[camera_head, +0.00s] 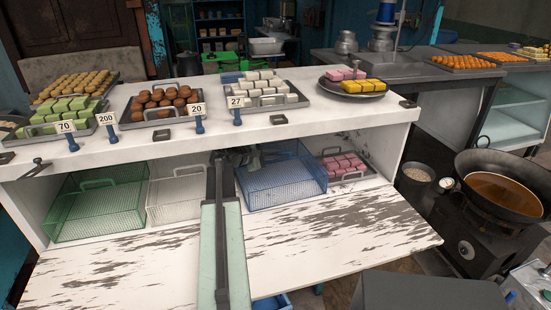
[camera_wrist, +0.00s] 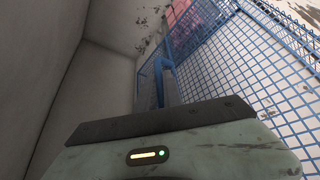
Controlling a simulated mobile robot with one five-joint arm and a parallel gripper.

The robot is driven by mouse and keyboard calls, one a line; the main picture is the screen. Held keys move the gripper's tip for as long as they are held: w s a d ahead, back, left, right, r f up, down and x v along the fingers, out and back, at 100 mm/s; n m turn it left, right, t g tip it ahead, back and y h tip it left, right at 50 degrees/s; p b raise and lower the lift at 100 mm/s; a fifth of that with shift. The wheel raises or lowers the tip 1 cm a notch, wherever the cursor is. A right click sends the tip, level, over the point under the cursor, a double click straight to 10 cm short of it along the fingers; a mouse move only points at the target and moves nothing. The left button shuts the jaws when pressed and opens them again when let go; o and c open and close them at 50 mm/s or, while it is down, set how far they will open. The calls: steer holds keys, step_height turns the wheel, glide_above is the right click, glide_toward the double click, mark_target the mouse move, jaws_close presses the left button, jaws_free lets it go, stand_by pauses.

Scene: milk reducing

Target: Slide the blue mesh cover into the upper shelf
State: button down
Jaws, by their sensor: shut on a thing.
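My gripper (camera_wrist: 167,88) is shut on the cover at this handle. In the head view my arm reaches into the shelf left of the cover, and the fingertips are largely hidden there.
A green mesh cover (camera_head: 98,209) and a white mesh cover (camera_head: 172,199) stand left of my arm. A tray of pink sweets (camera_head: 345,165) lies right of the blue cover. The counter (camera_head: 300,117) above holds sweet trays and price tags. The front board (camera_head: 340,235) is mostly clear.

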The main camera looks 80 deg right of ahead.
steer(key=c, duration=1.4)
jaws_free()
steer(key=shift+s, duration=0.1)
steer(key=p+v, duration=0.2)
steer(key=v, duration=0.5)
steer(key=shift+d+r, duration=0.1)
steer(key=shift+w+a+p, duration=0.3)
steer(key=shift+a, duration=0.05)
steer(key=shift+s, duration=0.1)
